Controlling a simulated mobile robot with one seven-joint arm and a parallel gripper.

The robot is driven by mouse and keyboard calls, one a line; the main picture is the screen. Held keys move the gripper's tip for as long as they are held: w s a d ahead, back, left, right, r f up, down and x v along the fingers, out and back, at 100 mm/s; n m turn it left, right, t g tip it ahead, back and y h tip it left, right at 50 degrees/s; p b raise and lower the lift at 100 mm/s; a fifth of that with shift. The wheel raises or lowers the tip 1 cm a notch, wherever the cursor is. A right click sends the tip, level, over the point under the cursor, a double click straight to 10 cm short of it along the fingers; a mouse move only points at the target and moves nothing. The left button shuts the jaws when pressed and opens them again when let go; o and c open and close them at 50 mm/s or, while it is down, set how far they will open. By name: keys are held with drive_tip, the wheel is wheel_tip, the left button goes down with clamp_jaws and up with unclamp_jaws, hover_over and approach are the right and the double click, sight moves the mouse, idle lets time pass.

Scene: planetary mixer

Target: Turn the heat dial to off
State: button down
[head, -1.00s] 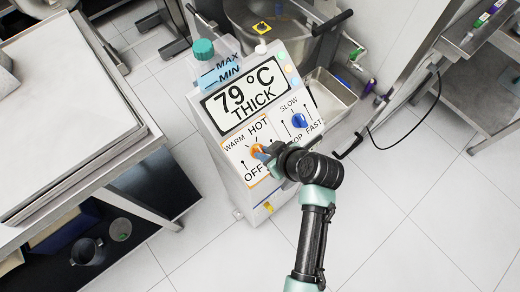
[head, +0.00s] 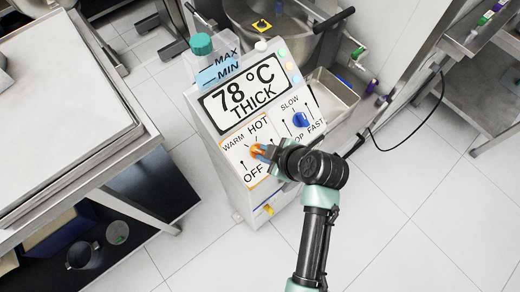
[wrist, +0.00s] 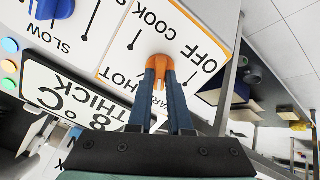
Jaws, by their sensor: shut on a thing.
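The orange heat dial (head: 257,150) is on the lower left of the mixer's sloped control panel, inside an orange-edged box marked OFF, WARM and HOT. It also shows in the wrist view (wrist: 160,65), where COOK is readable too. My gripper (head: 263,153) is at the dial. In the wrist view its two dark blue fingers (wrist: 160,76) are closed on either side of the orange dial. The fingers cover much of the dial, so I cannot tell which mark it points to. The display (head: 247,97) above reads 78 °C THICK.
A blue speed dial (head: 300,119) sits to the right on the same panel, marked SLOW and FAST. A steel bowl (head: 262,35) is behind the panel. A steel table (head: 75,90) stands at the left. Tiled floor is clear at lower right.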

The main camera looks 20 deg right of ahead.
drive_tip(key=n+b, duration=0.1)
drive_tip(key=n, duration=0.2)
drive_tip(key=shift+n, duration=0.3)
drive_tip(key=shift+f+n+b, duration=0.15)
drive_tip(key=shift+n+b, duration=0.5)
drive_tip(key=shift+n, duration=0.25)
drive_tip(key=shift+n+b, duration=0.4)
drive_tip(key=shift+n, duration=0.9)
drive_tip(key=shift+n+b, duration=0.55)
drive_tip(key=shift+n, duration=0.25)
drive_tip(key=shift+n+b, duration=0.35)
drive_tip(key=shift+n, duration=0.65)
drive_tip(key=c, duration=0.7)
unclamp_jaws()
